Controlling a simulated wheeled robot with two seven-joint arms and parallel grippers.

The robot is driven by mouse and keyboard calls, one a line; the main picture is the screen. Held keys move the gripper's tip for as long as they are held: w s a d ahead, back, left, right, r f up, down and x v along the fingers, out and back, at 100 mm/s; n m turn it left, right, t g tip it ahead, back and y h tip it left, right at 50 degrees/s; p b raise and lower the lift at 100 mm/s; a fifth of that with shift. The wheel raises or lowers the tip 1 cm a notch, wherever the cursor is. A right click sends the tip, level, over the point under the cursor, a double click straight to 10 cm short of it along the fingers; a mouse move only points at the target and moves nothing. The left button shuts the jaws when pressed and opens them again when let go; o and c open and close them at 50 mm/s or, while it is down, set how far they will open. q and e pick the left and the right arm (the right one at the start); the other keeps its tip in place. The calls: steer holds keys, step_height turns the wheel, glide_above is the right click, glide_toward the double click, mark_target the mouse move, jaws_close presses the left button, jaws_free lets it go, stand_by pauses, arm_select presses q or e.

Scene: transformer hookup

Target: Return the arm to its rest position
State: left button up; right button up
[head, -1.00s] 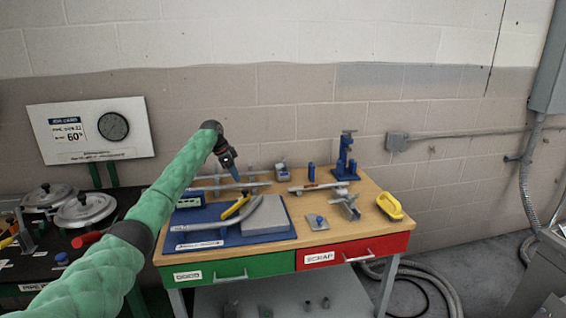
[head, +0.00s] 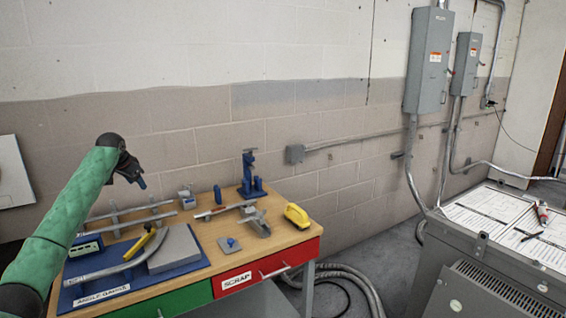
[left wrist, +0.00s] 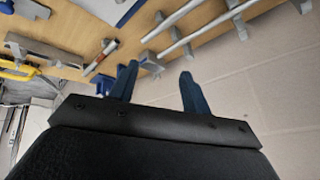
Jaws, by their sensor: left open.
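My left arm in its green sleeve comes in from the left in the head view, raised above the left part of the workbench (head: 290,248). My left gripper (head: 141,183) hangs in the air at the arm's end, over the back of the bench near the wall. In the left wrist view its two blue fingers (left wrist: 160,88) stand apart with nothing between them. Bench items show beyond the fingers, clear of them. My right gripper is not in any view.
The bench holds a blue mat with a grey plate (head: 175,248), metal rails (head: 130,218), a blue stand (head: 251,178) and a yellow tool (head: 297,215). A grey cabinet with papers (head: 500,228) stands at the right. Hoses (head: 345,282) lie on the floor between them.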

arm_select(q)
steer(key=s+d+r+n+t+y, duration=0.1)
steer(key=d+r+t+y, duration=0.15)
steer(key=d, duration=0.95)
steer(key=shift+t+h, duration=0.65)
steer(key=shift+h, duration=0.1)
steer(key=s+d+f, duration=0.4)
steer(key=f, duration=0.2)
steer(key=s+d+f, duration=0.5)
steer(key=f, duration=0.2)
steer(key=s+d+f, duration=0.4)
steer(key=f, duration=0.3)
steer(key=shift+s+d+f, duration=0.15)
steer(key=shift+d+f, duration=0.05)
steer(key=shift+d, duration=0.15)
steer(key=s+d+f+g, duration=0.3)
steer(key=s+f, duration=1.1)
steer(key=s, duration=0.5)
steer(key=s+d+f+n+g+h, duration=0.1)
steer(key=s+d+f, duration=0.4)
steer(key=s+f, duration=0.9)
steer(key=s+d+f+g, duration=0.4)
steer(key=s+f, duration=1)
steer(key=s, duration=1)
steer(key=shift+f+n+g+h, duration=0.3)
steer(key=shift+f+n+h, duration=0.1)
